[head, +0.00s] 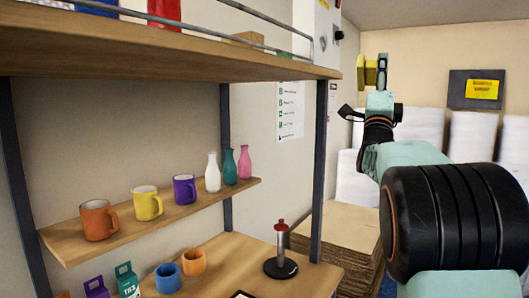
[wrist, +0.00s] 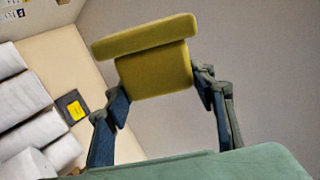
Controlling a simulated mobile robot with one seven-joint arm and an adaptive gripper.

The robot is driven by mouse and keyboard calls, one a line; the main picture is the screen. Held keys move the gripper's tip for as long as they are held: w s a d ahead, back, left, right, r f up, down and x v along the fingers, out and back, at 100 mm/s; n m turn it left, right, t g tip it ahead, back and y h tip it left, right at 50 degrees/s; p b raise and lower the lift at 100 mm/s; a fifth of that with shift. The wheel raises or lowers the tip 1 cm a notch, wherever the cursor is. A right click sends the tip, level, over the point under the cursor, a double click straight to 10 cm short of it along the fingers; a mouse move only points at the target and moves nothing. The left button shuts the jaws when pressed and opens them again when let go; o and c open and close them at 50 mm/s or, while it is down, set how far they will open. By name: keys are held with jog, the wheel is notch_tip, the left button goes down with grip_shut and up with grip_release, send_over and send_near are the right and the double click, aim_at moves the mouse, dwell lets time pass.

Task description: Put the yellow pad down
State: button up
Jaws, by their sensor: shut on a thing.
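The yellow pad (wrist: 155,68) is held between the two fingers of my gripper (wrist: 160,82) in the wrist view. It looks like a flat block with a raised strip along one edge. In the head view, the yellow pad (head: 362,70) is raised high at the upper right, and my gripper (head: 372,72) is shut on it. It is held in the air, apart from the shelves. My arm reaches up from the lower right.
A shelf unit at left has a middle shelf (head: 60,240) with mugs and bottles. Its lower top (head: 235,255) holds a black-based stand (head: 281,264), cups and small cartons. White rolls (head: 473,135) stand behind.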

jog(key=w+a+f, duration=0.2)
jog(key=w+f, duration=0.1)
jog(key=f, duration=0.4)
jog(key=w+a+f+y, duration=0.1)
jog(key=w+a+f, duration=0.1)
jog(key=f, duration=0.6)
jog(key=w+a+f, duration=0.1)
jog(key=w+f, duration=0.2)
jog(key=f, duration=0.4)
jog(key=s+a+f+h+p, duration=0.1)
jog(key=s+a+f, duration=0.1)
jog(key=f, duration=0.7)
jog(key=s+a+f+p, duration=0.1)
jog(key=s+a+f, duration=0.15)
jog(key=f, duration=0.65)
jog(key=s+a+f+h, duration=0.1)
jog(key=s+a+f, duration=0.15)
jog(key=f, duration=0.65)
jog(key=s+f, duration=0.5)
jog(key=s+a+r+y+p, duration=0.1)
jog(key=s+a+r+y, duration=0.1)
jog(key=s, duration=0.5)
jog(key=s+a+r+n+t+y+p, duration=0.1)
jog(key=s+a+r+y, duration=0.1)
jog(key=s, duration=0.5)
jog(key=shift+s+a+r+n+y, duration=0.3)
jog(key=shift+s+a+r, duration=0.1)
jog(key=shift+a+r, duration=0.45)
jog(key=shift+d, duration=0.1)
